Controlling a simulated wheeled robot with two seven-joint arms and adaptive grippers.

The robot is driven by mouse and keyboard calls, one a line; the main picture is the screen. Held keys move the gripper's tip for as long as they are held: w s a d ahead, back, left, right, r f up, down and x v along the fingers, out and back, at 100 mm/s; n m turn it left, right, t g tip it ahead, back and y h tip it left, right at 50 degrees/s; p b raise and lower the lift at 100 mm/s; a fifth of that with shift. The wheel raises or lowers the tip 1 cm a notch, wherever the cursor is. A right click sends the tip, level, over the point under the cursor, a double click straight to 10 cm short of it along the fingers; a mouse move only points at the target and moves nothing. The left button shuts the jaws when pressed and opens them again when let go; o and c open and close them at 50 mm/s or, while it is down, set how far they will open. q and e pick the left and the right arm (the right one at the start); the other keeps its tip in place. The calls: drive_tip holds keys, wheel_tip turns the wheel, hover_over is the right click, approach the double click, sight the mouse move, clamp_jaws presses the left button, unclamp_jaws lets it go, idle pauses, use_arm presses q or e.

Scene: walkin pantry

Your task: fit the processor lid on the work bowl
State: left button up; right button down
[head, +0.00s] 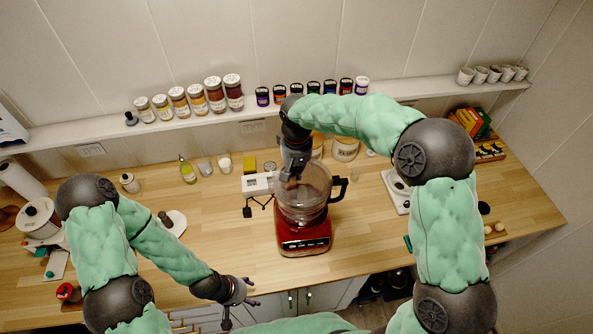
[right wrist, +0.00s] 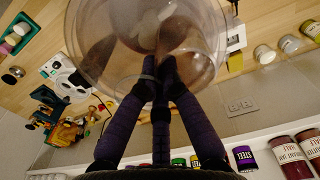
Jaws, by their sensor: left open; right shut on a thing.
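The food processor has a red base (head: 304,240) and a clear work bowl (head: 300,212) with a dark handle (head: 339,189) on its right. My right gripper (head: 292,178) points down over the top of the bowl and is shut on the clear processor lid (head: 317,178). In the right wrist view the lid (right wrist: 105,38) fills the upper middle, with the dark fingers (right wrist: 160,70) closed at its near part. The lid is over the bowl's mouth; I cannot tell whether it is seated. My left gripper (head: 247,291) is open and empty at the counter's front edge.
A white scale (head: 258,184) sits just left of the bowl. A white appliance (head: 397,191) stands to the right, partly behind my arm. A shelf (head: 215,122) with several jars runs along the wall behind.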

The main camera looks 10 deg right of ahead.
drive_tip(key=shift+f+b, duration=0.4)
drive_tip(key=shift+f, duration=0.25)
drive_tip(key=c, duration=1.4)
unclamp_jaws()
drive_tip(key=shift+o, duration=0.2)
wheel_tip(320, 180, up, 12)
